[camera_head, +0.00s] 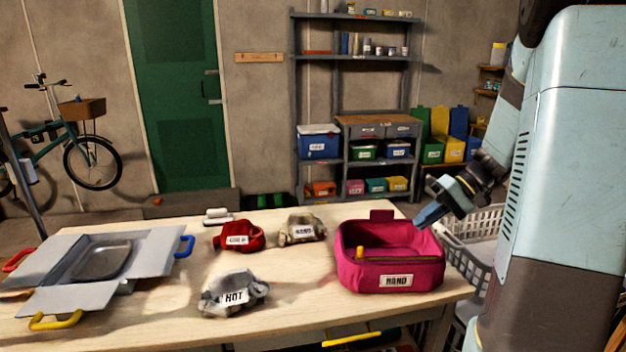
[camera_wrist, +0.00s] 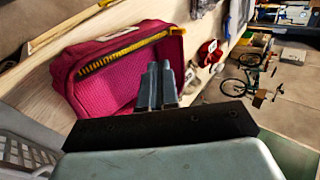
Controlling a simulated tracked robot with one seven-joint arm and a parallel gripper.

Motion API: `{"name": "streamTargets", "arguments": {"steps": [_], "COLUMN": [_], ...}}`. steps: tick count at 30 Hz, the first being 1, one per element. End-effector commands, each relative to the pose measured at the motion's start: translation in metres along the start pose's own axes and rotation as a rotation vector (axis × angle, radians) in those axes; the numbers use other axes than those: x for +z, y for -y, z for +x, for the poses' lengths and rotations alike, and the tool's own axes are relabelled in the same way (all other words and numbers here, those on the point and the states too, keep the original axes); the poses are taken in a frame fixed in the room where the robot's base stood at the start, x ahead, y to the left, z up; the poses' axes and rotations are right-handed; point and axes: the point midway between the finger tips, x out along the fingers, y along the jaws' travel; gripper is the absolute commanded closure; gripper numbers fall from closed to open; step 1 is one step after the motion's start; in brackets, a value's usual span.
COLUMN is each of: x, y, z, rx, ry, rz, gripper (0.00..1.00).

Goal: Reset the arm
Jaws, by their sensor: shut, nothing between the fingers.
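My gripper (camera_head: 424,217) is shut and empty, tilted down at the right rim of a pink fabric bin (camera_head: 390,277) labelled "HAND". In the wrist view my gripper (camera_wrist: 158,70) shows its closed fingers at the right side of the pink bin (camera_wrist: 72,84). I cannot tell whether the fingers touch the bin. The bin stands at the right end of the wooden table (camera_head: 170,322). My pale blue arm covers the right side of the head view.
A red bundle (camera_head: 239,237), a beige bundle (camera_head: 302,229) and a grey bundle labelled "HOT" (camera_head: 234,294) lie on the table. An open grey box (camera_head: 150,270) stands at left. Shelves (camera_head: 350,110) stand behind.

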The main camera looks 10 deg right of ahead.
Motion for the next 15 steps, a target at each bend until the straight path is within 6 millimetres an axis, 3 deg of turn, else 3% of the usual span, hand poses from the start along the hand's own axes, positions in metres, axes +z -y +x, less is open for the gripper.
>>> {"name": "streamTargets", "arguments": {"steps": [15], "x": [0.077], "y": [0.079], "z": [0.005], "rx": [0.354], "ry": [-0.009], "rz": [-0.073], "gripper": [1.00]}}
